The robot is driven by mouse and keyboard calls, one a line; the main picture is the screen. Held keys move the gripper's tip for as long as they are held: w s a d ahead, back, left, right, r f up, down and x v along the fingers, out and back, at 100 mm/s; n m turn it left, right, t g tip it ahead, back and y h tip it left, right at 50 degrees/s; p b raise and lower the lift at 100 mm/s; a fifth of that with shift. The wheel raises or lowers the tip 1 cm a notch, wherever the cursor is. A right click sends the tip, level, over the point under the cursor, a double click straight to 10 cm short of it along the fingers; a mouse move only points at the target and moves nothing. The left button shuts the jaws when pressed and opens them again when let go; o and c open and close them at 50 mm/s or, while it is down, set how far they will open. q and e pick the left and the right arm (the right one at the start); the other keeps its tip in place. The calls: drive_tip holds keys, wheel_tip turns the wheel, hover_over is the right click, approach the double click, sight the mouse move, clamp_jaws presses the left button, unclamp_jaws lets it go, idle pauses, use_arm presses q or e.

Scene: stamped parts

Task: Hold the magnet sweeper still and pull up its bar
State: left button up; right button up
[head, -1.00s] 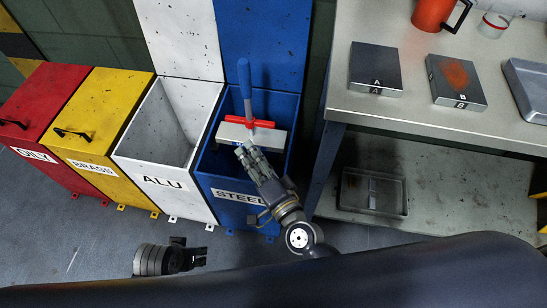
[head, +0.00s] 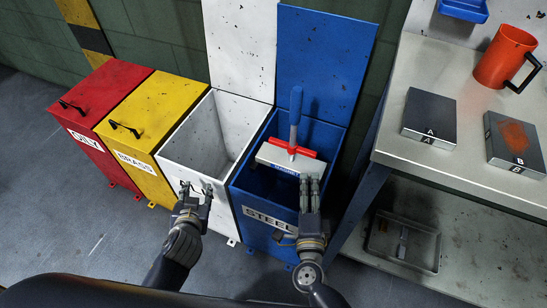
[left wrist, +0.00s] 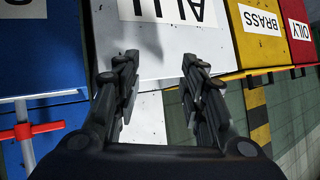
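The magnet sweeper (head: 285,156) has a pale block, a red crossbar (head: 292,148) and an upright grey shaft with a blue handle (head: 296,98). It stands upright in the mouth of the blue STEEL bin (head: 262,218). My right gripper (head: 311,180) is at the block's near edge and appears shut on it; its fingertips are partly hidden. My left gripper (head: 195,190) is open and empty in front of the white ALU bin (head: 178,178), left of the sweeper and apart from it. In the left wrist view its open fingers (left wrist: 157,76) show, with the sweeper's red crossbar (left wrist: 30,131) at the left.
A yellow BRASS bin (head: 150,112) and a red OILY bin (head: 112,85), both lidded, stand at the left. A workbench (head: 440,165) on the right carries plates A (head: 430,115) and B (head: 514,138) and an orange mug (head: 503,58). A tray (head: 402,243) lies on its lower shelf.

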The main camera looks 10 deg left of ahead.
sight(292, 134)
use_arm(q)
drive_tip(key=w+d+r+t+h, duration=0.1)
drive_tip(key=w+d+r, duration=0.1)
drive_tip(key=d, duration=0.1)
drive_tip(key=w+d+r+m+t+h, duration=0.1)
drive_tip(key=w+d+r+t+h, duration=0.1)
drive_tip(key=d+r, duration=0.1)
drive_tip(key=w+d+r+m+t+h, duration=0.1)
drive_tip(key=w+d+r, duration=0.1)
drive_tip(key=w+d, duration=0.1)
drive_tip(key=shift+d+r+t, duration=0.1)
drive_tip(key=shift+r+t, duration=0.05)
drive_tip(key=shift+t, duration=0.25)
drive_tip(key=d+r+m+h, duration=0.35)
drive_tip(key=d+h, duration=0.45)
drive_tip(key=d, duration=0.3)
drive_tip(key=x, duration=1.1)
drive_tip(key=shift+f, duration=0.25)
drive_tip(key=shift+c, duration=0.5)
clamp_jaws()
